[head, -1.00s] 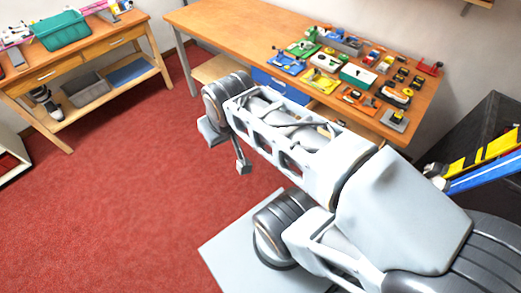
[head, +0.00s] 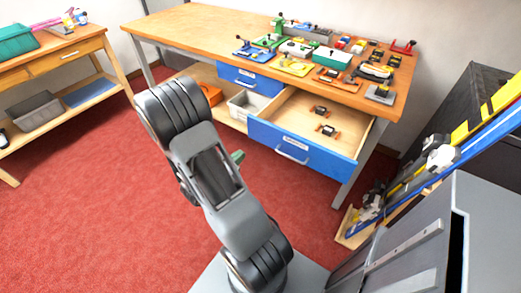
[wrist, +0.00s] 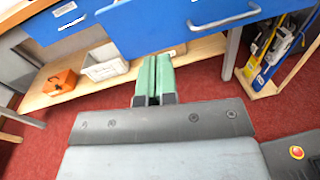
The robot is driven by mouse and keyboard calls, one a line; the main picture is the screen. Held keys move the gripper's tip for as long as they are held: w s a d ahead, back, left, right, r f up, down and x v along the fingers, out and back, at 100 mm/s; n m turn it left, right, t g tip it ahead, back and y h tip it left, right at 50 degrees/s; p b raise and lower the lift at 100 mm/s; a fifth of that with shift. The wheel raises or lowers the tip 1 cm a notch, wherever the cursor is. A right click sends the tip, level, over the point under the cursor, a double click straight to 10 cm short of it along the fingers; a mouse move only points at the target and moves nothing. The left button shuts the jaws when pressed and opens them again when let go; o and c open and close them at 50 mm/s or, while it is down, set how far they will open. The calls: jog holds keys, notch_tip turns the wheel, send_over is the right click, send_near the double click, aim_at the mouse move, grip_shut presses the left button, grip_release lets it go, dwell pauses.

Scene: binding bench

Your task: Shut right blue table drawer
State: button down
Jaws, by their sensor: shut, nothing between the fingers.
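The right blue table drawer (head: 268,136) is pulled well out from under the wooden table's right end. Its front has a pale label and a silver handle (head: 292,155). Two small orange-and-black items lie inside it. In the wrist view the same drawer's blue front (wrist: 150,27) fills the top, its handle (wrist: 225,20) right of centre. My gripper (wrist: 154,62) has green fingers, pressed together and empty, pointing toward the space below the drawer front. In the head view only a bit of green finger (head: 237,157) shows beside my arm, left of the drawer; the rest is hidden.
Another blue drawer (head: 250,78), left of the open one, looks shut. A low shelf below carries a white bin (head: 245,104) and an orange box (head: 211,93). Tools crowd the tabletop's right part. A rack with blue and yellow levels (head: 440,155) stands right. Red carpet is clear at left.

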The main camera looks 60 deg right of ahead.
notch_tip(320, 180, down, 4)
jog(key=r+n+t, duration=0.1)
jog(key=n+t, duration=0.1)
jog(key=b, duration=0.1)
send_near(264, 134)
jog(key=shift+n+h, duration=0.3)
jog(key=d, duration=0.7)
jog(key=shift+d+f, duration=0.25)
jog(key=shift+f, duration=0.1)
